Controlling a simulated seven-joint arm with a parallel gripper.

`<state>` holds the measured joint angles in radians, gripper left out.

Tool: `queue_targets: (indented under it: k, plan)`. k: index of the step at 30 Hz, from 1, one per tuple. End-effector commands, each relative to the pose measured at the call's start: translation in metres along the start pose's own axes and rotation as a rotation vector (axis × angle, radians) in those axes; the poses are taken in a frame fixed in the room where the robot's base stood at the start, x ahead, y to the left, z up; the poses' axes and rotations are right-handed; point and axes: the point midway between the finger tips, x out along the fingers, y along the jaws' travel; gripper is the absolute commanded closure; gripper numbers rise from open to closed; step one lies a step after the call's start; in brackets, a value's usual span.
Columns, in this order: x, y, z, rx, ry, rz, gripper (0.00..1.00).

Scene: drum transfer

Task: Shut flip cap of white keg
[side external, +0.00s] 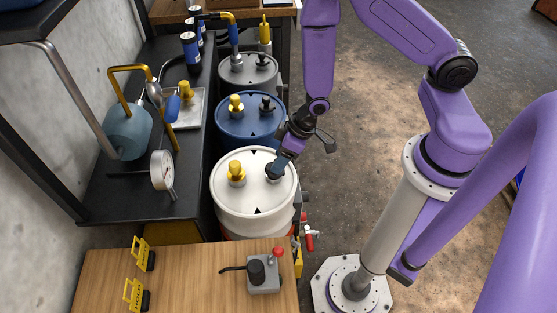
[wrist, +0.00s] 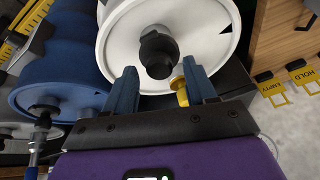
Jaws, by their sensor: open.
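The white keg (side external: 250,208) stands upright nearest the wooden bench, with a yellow fitting (side external: 236,172) on the left of its lid. In the wrist view, its white lid (wrist: 118,50) carries a black cap (wrist: 158,52) near the middle of the picture, and the yellow fitting (wrist: 179,90) shows beside a finger. I cannot tell how far the flip part is raised. My gripper (side external: 278,168) is over the right of the lid, mostly hiding the cap in the side view. In the wrist view my gripper (wrist: 162,88) is open, its blue fingers apart and empty, pointing toward the cap.
A blue keg (side external: 250,125) and a grey keg (side external: 248,73) stand in line behind. A dark shelf (side external: 110,190) with a gauge (side external: 162,170) and pump is at left. The wooden bench (side external: 200,285) in front holds a lever box (side external: 263,275) and yellow signs (side external: 140,250).

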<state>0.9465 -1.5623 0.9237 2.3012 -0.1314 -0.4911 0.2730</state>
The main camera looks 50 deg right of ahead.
Motion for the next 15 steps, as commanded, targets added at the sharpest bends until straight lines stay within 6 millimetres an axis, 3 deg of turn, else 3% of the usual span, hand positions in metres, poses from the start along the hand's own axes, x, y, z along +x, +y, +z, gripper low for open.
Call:
queue_targets:
  k: [6,15]
  plan:
    - [0.016,0.0,0.0,0.0,0.0,0.0,0.44]
    - [0.018,0.0,0.0,0.0,0.001,0.0,0.44]
